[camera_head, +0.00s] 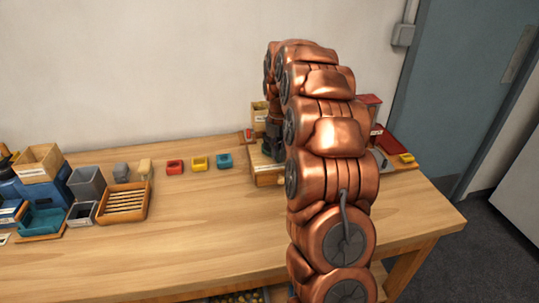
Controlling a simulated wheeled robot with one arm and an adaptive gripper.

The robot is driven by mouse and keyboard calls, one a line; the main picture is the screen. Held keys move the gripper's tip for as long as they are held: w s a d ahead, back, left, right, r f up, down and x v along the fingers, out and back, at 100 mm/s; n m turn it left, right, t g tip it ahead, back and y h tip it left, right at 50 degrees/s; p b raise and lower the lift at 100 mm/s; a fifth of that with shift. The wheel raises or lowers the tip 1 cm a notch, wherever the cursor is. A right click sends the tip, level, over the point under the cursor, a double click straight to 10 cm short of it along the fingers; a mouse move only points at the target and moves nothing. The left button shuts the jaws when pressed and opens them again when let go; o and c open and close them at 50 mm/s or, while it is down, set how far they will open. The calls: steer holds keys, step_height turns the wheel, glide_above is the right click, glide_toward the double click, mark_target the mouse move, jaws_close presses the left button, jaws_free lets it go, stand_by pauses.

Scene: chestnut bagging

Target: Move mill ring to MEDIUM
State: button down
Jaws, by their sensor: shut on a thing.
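My gripper (272,149) is the small dark shape below my copper arm, at the back of the table. It is down at a small wooden-based device (265,180), which looks like the mill. The gripper is shut on a part there, apparently the mill ring. The ring itself, its setting and any MEDIUM mark are too small or hidden to make out. My arm covers the right side of the device.
Red (175,167), yellow (199,164) and teal (224,160) blocks stand in a row left of the device. A slatted wooden tray (124,214) and grey bins (87,183) are farther left. A red tray (391,146) lies right of my arm. The front middle table is clear.

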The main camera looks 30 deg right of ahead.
stand_by(0.3)
steer(key=c, duration=1.1)
jaws_free()
steer(key=shift+c, duration=0.2)
step_height(320, 180, up, 12)
